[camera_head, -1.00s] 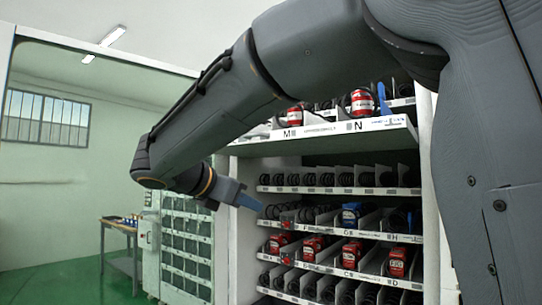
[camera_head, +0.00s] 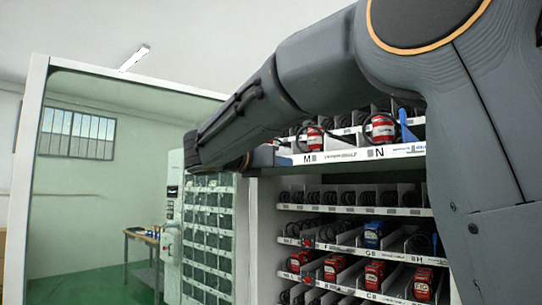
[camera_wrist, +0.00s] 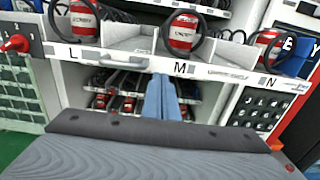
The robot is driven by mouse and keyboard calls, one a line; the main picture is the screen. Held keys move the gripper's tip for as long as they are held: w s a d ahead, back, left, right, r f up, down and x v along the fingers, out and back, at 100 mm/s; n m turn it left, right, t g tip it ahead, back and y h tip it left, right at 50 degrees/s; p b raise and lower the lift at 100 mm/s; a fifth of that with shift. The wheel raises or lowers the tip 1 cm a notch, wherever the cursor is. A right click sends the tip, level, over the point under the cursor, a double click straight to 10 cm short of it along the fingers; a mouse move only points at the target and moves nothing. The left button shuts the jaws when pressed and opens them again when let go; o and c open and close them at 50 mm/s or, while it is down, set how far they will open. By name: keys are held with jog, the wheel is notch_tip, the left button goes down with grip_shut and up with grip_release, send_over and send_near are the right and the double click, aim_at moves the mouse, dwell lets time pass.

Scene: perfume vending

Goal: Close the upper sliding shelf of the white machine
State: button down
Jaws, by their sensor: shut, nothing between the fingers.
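The upper sliding shelf (camera_head: 345,156) of the white machine stands out past the shelves below it. Its white front strip, marked M and N in the head view, also shows in the wrist view (camera_wrist: 120,58) with L, M and N. It holds red cans with black coils. My gripper (camera_wrist: 161,84) is shut and empty, its blue fingers pointing at the strip between L and M. I cannot tell whether the fingertips touch it. In the head view the gripper (camera_head: 264,156) is mostly hidden behind my arm, at the shelf front's left end.
Lower shelves (camera_head: 350,210) with red and blue boxes and black coils sit further back. A clear panel (camera_head: 120,200) stands at the left, with a wooden table (camera_head: 143,240) seen through it. A red knob (camera_wrist: 18,44) is at the left in the wrist view.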

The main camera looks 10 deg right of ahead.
aim_at(296, 164)
jog(key=shift+p+x, duration=0.5)
jog(key=shift+x, duration=1.2)
jog(key=shift+w, duration=0.1)
